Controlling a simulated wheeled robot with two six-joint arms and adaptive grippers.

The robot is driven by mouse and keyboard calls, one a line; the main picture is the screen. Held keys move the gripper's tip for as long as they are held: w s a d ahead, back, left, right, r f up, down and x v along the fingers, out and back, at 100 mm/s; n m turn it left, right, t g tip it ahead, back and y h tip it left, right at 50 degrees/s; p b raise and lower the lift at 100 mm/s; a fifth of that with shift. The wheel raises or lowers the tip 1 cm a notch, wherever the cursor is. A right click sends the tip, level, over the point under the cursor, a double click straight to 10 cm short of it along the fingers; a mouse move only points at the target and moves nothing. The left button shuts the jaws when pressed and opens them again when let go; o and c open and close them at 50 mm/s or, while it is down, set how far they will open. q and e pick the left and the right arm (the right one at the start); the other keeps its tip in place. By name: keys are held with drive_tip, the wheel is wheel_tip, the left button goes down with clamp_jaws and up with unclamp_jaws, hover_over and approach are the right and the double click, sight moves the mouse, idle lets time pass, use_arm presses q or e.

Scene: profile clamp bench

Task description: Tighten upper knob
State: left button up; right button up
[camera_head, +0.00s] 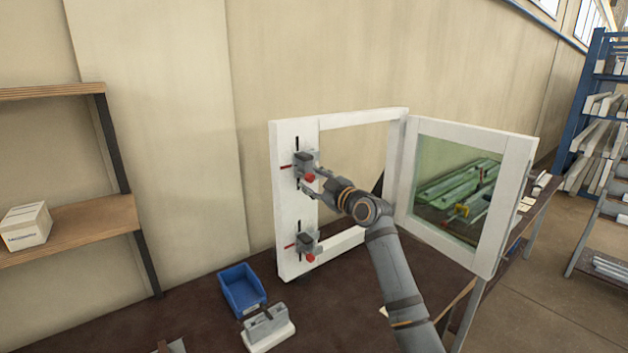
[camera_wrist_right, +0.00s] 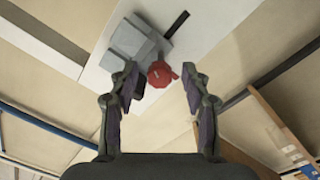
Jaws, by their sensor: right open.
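The upper knob (camera_head: 309,177) is red and sits on the upper grey clamp (camera_head: 303,163) on the left post of the white frame (camera_head: 287,213). In the right wrist view the red knob (camera_wrist_right: 160,74) lies between and just beyond my open fingertips. My right gripper (camera_head: 315,184) is open and points at the upper clamp, close to the knob; contact cannot be made out. It also shows in the right wrist view (camera_wrist_right: 160,85). A lower clamp (camera_head: 306,243) with its own red knob (camera_head: 306,236) sits below on the same post. My left gripper is not in view.
A glazed white sash (camera_head: 510,205) stands open at the right of the frame. A blue bin (camera_head: 243,290) and a grey block on a white base (camera_head: 268,328) stand on the dark bench. A wooden shelf (camera_head: 80,216) with a box (camera_head: 25,227) is at left.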

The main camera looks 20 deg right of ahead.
clamp_jaws()
drive_tip(key=shift+m, duration=0.3)
drive_tip(key=m, duration=0.2)
drive_tip(key=shift+m, duration=0.4)
drive_tip(key=m+p, duration=0.1)
drive_tip(key=m, duration=0.1)
drive_tip(key=shift+m, duration=0.3)
drive_tip(key=m+p, duration=0.1)
drive_tip(key=m, duration=0.3)
drive_tip(key=shift+r+p, duration=0.1)
drive_tip(key=shift+p, duration=0.3)
drive_tip(key=shift+m+g+p, duration=0.3)
drive_tip(key=shift+m+p, duration=0.1)
drive_tip(key=shift+m, duration=0.8)
